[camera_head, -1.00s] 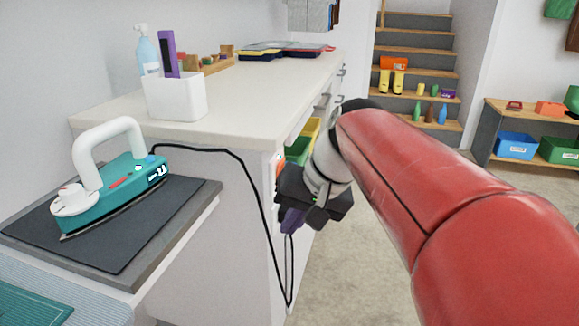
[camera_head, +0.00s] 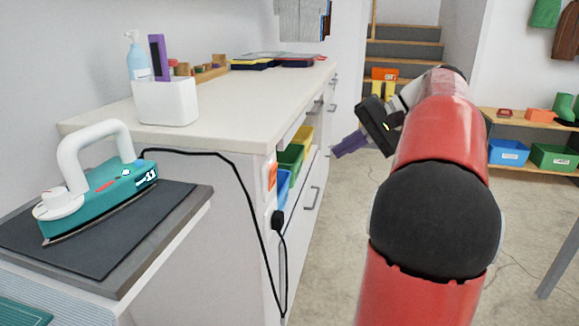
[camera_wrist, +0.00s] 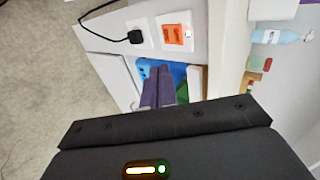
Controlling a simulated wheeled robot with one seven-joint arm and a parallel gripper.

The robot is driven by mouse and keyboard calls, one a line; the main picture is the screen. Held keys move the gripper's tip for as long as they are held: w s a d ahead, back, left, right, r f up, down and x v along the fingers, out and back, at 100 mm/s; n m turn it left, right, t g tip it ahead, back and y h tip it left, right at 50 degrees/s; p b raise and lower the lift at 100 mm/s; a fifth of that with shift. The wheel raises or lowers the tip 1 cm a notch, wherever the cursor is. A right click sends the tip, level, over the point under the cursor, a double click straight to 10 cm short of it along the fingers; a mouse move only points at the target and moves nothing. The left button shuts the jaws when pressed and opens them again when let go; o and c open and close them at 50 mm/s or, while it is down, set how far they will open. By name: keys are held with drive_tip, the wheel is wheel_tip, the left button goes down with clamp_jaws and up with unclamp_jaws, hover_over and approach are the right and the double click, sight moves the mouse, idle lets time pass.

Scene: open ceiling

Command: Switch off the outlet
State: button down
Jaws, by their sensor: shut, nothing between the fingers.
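The outlet is on the end panel of the white cabinet. In the wrist view it has a white plate with an orange switch (camera_wrist: 177,34), and a black plug (camera_wrist: 134,37) sits in the socket beside it. In the head view the orange switch (camera_head: 271,176) is above the black plug (camera_head: 278,220). A black cord (camera_head: 252,190) runs from the plug to the teal iron (camera_head: 105,190). My gripper (camera_head: 340,150) is to the right of the cabinet, apart from the outlet. Its purple fingers (camera_wrist: 158,88) are shut and empty.
The white cabinet top (camera_head: 235,100) carries a white holder (camera_head: 167,103) and other items. The iron rests on a dark mat (camera_head: 150,225). The floor (camera_head: 335,235) right of the cabinet is clear.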

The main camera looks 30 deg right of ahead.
drive_tip(key=b, duration=0.1)
approach(275, 172)
drive_tip(key=x, duration=0.3)
drive_tip(key=f+x, duration=0.1)
drive_tip(key=x, duration=0.1)
drive_tip(key=shift+s+d+f, duration=0.15)
drive_tip(key=shift+s, duration=0.05)
drive_tip(key=shift+w+a, duration=0.35)
drive_tip(key=shift+a, duration=0.1)
drive_tip(key=shift+w+a, duration=0.25)
